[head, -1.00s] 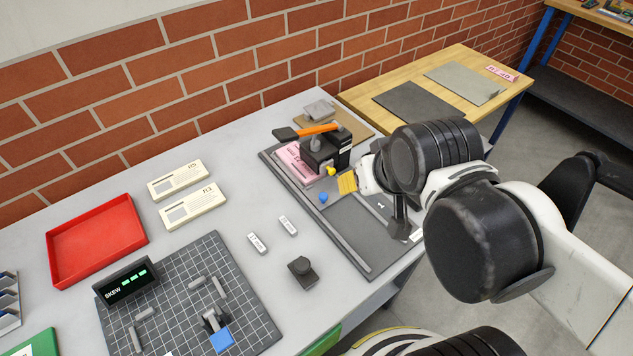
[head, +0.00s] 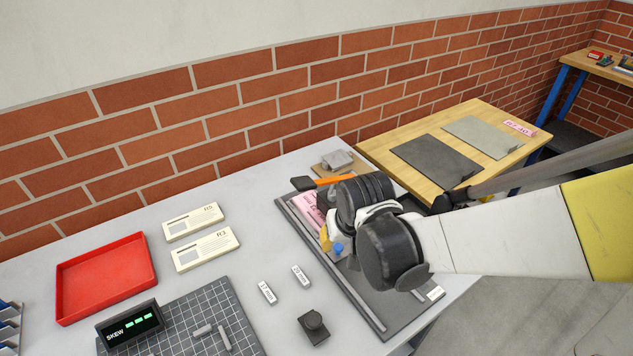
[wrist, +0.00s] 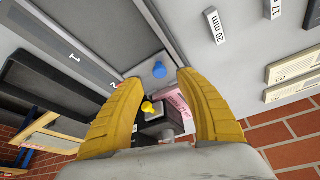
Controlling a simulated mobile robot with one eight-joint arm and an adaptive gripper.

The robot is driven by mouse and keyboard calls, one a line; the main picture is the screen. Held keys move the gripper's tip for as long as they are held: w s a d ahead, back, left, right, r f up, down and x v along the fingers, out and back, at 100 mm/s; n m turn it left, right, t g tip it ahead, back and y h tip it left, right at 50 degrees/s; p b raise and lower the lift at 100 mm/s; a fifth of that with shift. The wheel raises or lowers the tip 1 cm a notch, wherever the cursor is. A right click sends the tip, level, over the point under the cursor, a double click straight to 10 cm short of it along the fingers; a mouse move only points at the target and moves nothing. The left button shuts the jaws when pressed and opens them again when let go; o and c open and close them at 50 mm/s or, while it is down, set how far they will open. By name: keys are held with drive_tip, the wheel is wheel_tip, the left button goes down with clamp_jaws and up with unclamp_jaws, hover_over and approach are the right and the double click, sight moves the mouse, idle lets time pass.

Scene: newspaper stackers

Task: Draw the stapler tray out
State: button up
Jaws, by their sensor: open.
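The stapler (head: 324,200) has a dark body and an orange lever (head: 328,183), and stands on a dark railed base (head: 377,303). My arm hides much of it in the head view. A blue knob (head: 338,248) sits on a grey plate in front of it; I take this plate for the tray. In the wrist view my gripper (wrist: 161,78) has its yellow fingers spread, with the blue knob (wrist: 159,70) at the gap between the tips. I cannot tell whether they touch it. A yellow knob (wrist: 148,107) and the stapler body show between the fingers.
Pink paper (head: 308,208) lies beside the stapler. Small label blocks (head: 267,293) and a black knob piece (head: 314,327) stand left of the base. Cards (head: 205,249), a red tray (head: 105,277) and a gridded mat (head: 235,318) lie farther left. A wooden table (head: 380,150) stands behind.

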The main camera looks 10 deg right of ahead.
sight(339, 247)
drive_tip(key=b+x, duration=0.1)
drive_tip(key=x, duration=0.3)
clamp_jaws()
